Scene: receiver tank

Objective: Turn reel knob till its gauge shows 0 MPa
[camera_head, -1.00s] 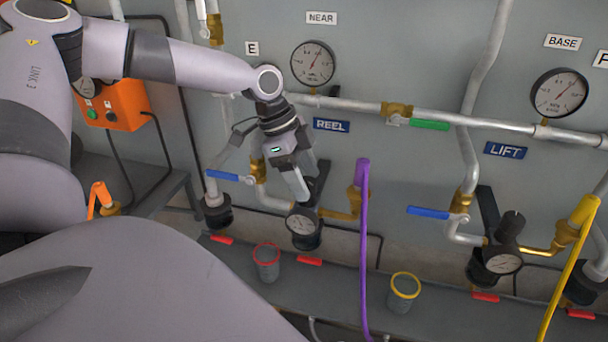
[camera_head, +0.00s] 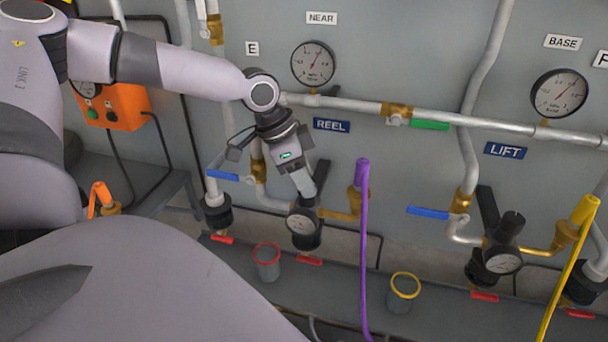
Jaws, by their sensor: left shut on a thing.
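The reel regulator's small round gauge (camera_head: 301,222) faces me below the blue REEL label (camera_head: 331,125). Its needle is too small to read. My left gripper (camera_head: 306,198) reaches down from the upper left and is shut on the reel knob at the top of that regulator. The fingers and hand hide the knob. My right gripper is not in view.
A blue-handled valve (camera_head: 228,176) is left of the gripper, and a purple hose (camera_head: 364,250) hangs close on the right. A red-rimmed cup (camera_head: 267,262) and a yellow-rimmed cup (camera_head: 403,291) are below. The LIFT regulator (camera_head: 503,262) stands farther right.

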